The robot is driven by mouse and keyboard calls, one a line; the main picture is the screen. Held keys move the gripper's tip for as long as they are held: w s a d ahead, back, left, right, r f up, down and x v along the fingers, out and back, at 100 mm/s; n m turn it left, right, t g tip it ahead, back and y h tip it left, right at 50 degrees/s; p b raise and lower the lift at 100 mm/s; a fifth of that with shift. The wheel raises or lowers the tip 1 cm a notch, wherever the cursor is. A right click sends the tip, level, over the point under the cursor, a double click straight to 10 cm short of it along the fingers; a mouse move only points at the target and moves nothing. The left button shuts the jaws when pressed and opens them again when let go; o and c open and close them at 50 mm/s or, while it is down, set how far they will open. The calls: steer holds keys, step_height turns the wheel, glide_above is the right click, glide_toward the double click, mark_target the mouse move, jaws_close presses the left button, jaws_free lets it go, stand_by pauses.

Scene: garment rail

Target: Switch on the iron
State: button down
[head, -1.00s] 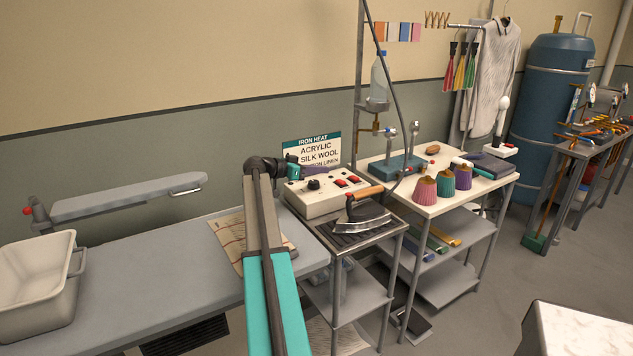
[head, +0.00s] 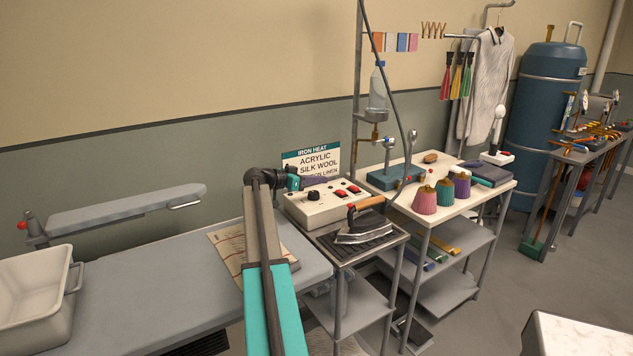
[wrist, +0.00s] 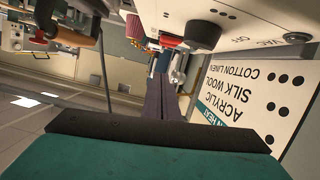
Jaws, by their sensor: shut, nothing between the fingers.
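The iron (head: 364,234) rests on a dark ribbed plate, its wooden handle on top. Behind it stands a cream control box (head: 316,211) with a dark knob (head: 313,196) and two red switches (head: 339,193). My gripper (head: 326,181) is shut and empty, just above the back of the box and in front of the sign. Whether the fingertips touch anything I cannot tell.
An iron heat sign (head: 318,158) stands behind the box; it is large in the wrist view (wrist: 245,95). A pole and hose rise to the right. A side table holds several coloured cones (head: 425,201). The grey board (head: 170,262) at left is mostly clear.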

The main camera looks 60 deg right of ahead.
steer(key=p, duration=0.2)
glide_above(337, 198)
steer(key=shift+w+d+f, duration=0.1)
steer(key=shift+w+f, duration=0.35)
steer(key=shift+f, duration=0.3)
steer(key=shift+s+f+p, duration=0.2)
steer(key=shift+f+p, duration=0.5)
steer(key=shift+f, duration=1.5)
steer(key=shift+s+f+m+b, duration=0.15)
steer(key=shift+f+m+b, duration=0.2)
steer(key=shift+b, duration=0.9)
steer(key=shift+r, duration=0.3)
